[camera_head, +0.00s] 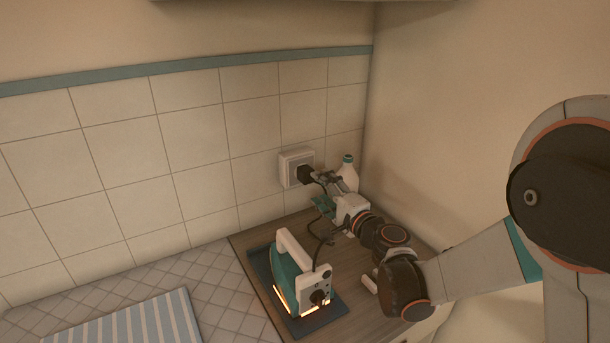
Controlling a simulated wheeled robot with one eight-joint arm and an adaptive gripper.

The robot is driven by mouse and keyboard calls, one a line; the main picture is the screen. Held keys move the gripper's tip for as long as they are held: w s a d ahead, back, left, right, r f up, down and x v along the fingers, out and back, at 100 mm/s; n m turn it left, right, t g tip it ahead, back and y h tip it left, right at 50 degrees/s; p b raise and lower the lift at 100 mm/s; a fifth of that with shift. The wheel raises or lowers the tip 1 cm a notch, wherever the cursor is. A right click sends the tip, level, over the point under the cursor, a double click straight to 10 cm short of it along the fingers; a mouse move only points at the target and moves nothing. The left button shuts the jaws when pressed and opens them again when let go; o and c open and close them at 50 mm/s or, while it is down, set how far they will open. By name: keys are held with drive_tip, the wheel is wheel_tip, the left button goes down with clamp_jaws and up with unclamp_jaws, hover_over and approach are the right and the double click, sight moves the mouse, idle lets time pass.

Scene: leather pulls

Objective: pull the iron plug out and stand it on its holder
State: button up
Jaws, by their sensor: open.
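The black iron plug (305,174) sits in the white wall socket (289,165) on the tiled wall. My gripper (321,180) is open, with its fingertips close to the plug's right side. I cannot tell whether they touch or surround it. The iron (284,268), teal with a white handle and white rear, rests on a dark blue pad (327,322) on the wooden counter. An orange glow shows along its lower edge. A dark cord (312,246) runs up from the iron towards the gripper. I cannot tell for certain which thing is the holder.
A white bottle with a teal cap (348,161) stands in the corner just behind my gripper. A small pale object (369,285) lies right of the iron. A blue-striped cloth (135,325) lies at the lower left. The right wall is close to my arm.

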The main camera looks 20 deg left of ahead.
sight(310, 178)
drive_tip(key=shift+x, duration=4)
clamp_jaws()
drive_tip(key=shift+d, duration=0.1)
drive_tip(key=shift+b+v, duration=0.4)
drive_tip(key=shift+v, duration=2.55)
